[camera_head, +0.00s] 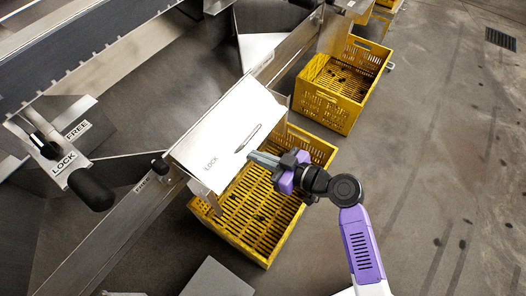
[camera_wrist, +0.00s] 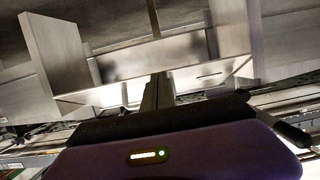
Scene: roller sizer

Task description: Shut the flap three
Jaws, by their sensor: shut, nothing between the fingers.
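A pale metal flap (camera_head: 222,130) marked "LOCK" juts out over a yellow crate in the head view. I cannot read a number on it. My gripper (camera_head: 252,156) is shut and empty, its fingertips at the flap's right side near a dark slot. Whether they touch the flap is unclear. In the wrist view, the shut fingers (camera_wrist: 158,88) point at a bright metal panel (camera_wrist: 155,58) with side plates. A slot shows to the right of the fingers there.
A yellow crate (camera_head: 203,215) stands beneath the flap and my gripper. Another yellow crate (camera_head: 333,112) stands farther back. A black-handled lever (camera_head: 90,188) with LOCK and FREE labels is at the left. The floor at the right (camera_head: 450,130) is clear.

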